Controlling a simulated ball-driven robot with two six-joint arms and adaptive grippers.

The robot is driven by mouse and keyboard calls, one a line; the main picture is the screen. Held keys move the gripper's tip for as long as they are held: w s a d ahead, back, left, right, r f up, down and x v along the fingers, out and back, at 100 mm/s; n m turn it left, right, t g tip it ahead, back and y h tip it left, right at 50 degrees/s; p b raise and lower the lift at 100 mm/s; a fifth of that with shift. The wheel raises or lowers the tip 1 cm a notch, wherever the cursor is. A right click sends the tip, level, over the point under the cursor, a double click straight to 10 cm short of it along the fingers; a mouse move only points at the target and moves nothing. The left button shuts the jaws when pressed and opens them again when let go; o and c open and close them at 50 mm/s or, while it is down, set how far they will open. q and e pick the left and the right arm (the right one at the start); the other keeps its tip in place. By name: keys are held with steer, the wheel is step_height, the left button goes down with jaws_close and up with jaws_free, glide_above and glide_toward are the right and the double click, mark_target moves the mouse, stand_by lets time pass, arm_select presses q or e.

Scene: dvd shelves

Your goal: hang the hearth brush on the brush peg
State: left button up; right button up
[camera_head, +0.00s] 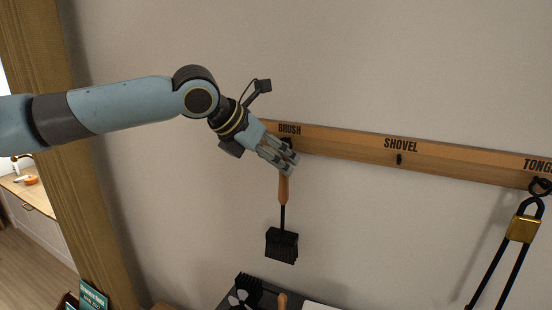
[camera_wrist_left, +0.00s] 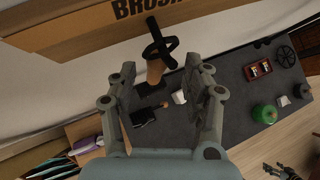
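The hearth brush (camera_head: 283,188) has a wooden handle, a dark shaft and a black bristle head. It hangs upright against the wall below the BRUSH label. In the left wrist view, its black loop (camera_wrist_left: 151,49) appears around the dark brush peg (camera_wrist_left: 161,38); exact contact is unclear. My left gripper (camera_head: 290,166) is at the handle's top and hides part of it. In the left wrist view, its fingers (camera_wrist_left: 163,87) are apart, with gaps beside the handle (camera_wrist_left: 155,71). A small grey jointed shape (camera_wrist_left: 282,171), possibly my right gripper, shows at the lower right.
The wooden rail (camera_head: 345,146) also has an empty SHOVEL peg (camera_head: 399,159). Black tongs (camera_head: 521,229) with a brass block hang at the right. A dark surface (camera_wrist_left: 232,97) with several items lies below. The wall between brush and tongs is clear.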

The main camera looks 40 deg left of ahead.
arm_select(q)
step_height(320, 180, up, 10)
stand_by(0.7)
